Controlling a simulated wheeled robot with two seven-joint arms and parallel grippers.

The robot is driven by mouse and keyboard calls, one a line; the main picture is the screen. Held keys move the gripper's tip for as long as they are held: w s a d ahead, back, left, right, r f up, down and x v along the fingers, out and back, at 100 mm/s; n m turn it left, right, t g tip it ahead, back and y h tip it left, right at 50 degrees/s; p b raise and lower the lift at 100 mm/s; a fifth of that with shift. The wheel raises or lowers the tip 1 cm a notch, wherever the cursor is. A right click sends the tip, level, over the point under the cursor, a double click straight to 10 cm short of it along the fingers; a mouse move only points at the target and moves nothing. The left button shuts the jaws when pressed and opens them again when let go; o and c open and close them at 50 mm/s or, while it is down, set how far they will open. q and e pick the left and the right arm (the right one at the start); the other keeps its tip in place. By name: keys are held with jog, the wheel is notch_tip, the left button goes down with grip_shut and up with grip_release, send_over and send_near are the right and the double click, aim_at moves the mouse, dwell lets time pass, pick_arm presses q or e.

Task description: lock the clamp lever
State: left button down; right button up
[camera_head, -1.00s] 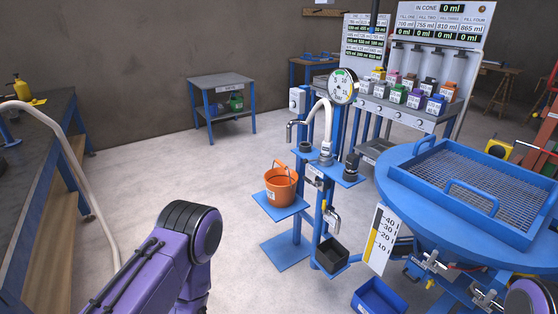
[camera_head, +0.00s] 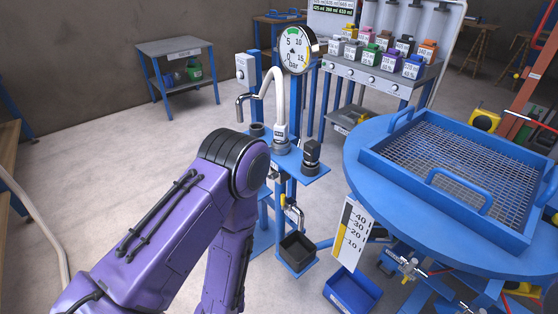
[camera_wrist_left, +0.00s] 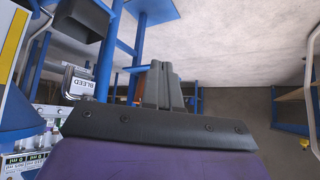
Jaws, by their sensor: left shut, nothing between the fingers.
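I cannot tell for sure which part is the clamp lever. Metal clamp-like fittings (camera_head: 408,269) with a red grip beside them show under the rim of the round blue table (camera_head: 365,170), at the lower right of the head view. My left arm reaches in from the lower left of the head view, and its gripper is hidden or out of frame there. In the left wrist view my left gripper (camera_wrist_left: 163,85) has its two dark fingers together, shut and empty. No lever shows between or touching the fingers. My right gripper is not in view.
A blue stand with a gauge (camera_head: 297,50), a curved spout (camera_head: 262,85) and a dark box (camera_head: 297,250) is beyond my arm. A blue mesh tray (camera_head: 395,160) sits on the round table. A blue bin (camera_head: 350,292) is below.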

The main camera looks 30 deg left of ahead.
pick_arm(q)
jog(key=w+r+t+y+b, duration=0.2)
jog(key=w+r+t+b, duration=0.15)
jog(key=w, duration=0.65)
jog(key=w+d+r+n+t+y+b, duration=0.1)
jog(key=w+r+t+y+b, duration=0.2)
jog(key=r, duration=0.5)
jog(key=w+r+t+y+b, duration=0.2)
jog(key=w+r+t, duration=0.1)
jog(key=r, duration=0.6)
jog(key=x, duration=1.4)
jog(key=shift+r, duration=0.25)
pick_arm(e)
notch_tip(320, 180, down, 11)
pick_arm(q)
jog(key=shift+w, duration=0.15)
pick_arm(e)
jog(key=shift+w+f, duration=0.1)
